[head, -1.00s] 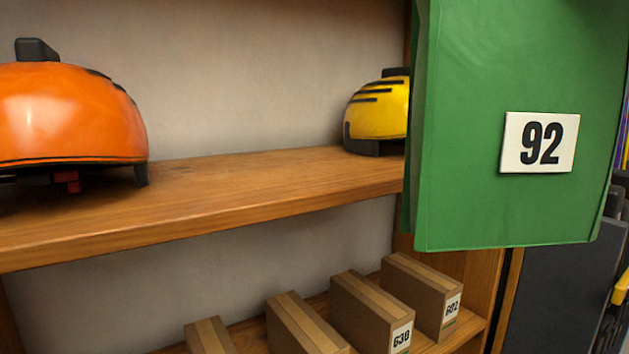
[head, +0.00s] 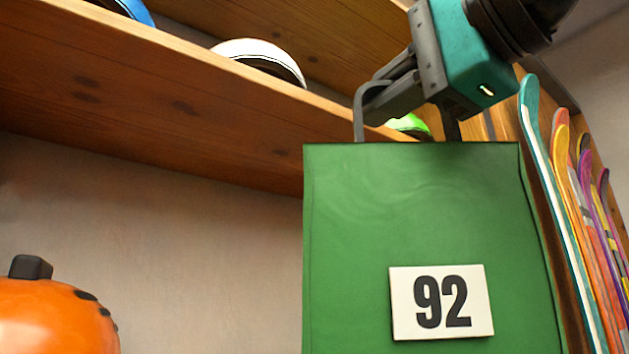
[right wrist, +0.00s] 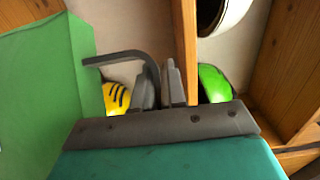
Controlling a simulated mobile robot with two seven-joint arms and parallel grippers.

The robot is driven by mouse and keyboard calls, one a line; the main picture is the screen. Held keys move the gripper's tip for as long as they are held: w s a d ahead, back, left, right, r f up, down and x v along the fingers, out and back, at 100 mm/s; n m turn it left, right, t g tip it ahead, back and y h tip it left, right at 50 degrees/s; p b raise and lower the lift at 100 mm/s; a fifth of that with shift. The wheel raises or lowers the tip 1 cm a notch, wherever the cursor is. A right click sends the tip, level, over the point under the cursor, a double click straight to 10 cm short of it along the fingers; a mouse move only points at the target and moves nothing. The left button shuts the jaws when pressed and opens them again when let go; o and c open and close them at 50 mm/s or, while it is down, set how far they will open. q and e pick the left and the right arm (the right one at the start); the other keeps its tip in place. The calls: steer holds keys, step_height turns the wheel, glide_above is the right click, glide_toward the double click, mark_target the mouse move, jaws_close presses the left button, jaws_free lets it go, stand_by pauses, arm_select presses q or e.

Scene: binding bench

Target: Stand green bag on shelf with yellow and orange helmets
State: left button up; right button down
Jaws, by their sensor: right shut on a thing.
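The green bag (head: 345,230) with a white "92" label hangs upright from its dark handle (head: 360,112) in the head view. My right gripper (head: 385,98) is shut on this handle at the bag's top. The bag also fills the left of the right wrist view (right wrist: 45,95). The orange helmet (head: 55,320) shows at lower left of the head view; the shelf board under it is out of frame. The yellow helmet (right wrist: 117,97) shows in the right wrist view, partly hidden by bag and gripper. My left gripper is not in view.
An upper shelf (head: 150,85) crosses behind the gripper and bag top, carrying a blue helmet (head: 135,10), a white helmet (head: 262,58) and a bright green helmet (head: 410,125). Several skis (head: 565,200) stand at the right. Bare wall shows between the orange helmet and the bag.

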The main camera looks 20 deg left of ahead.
steer(key=w+a+f, duration=0.3)
steer(key=w+a, duration=0.4)
steer(key=a, duration=0.2)
steer(key=shift+w+a+f+b, duration=0.2)
steer(key=shift+b, duration=0.15)
steer(key=shift+f, duration=0.15)
steer(key=c, duration=1.2)
jaws_free()
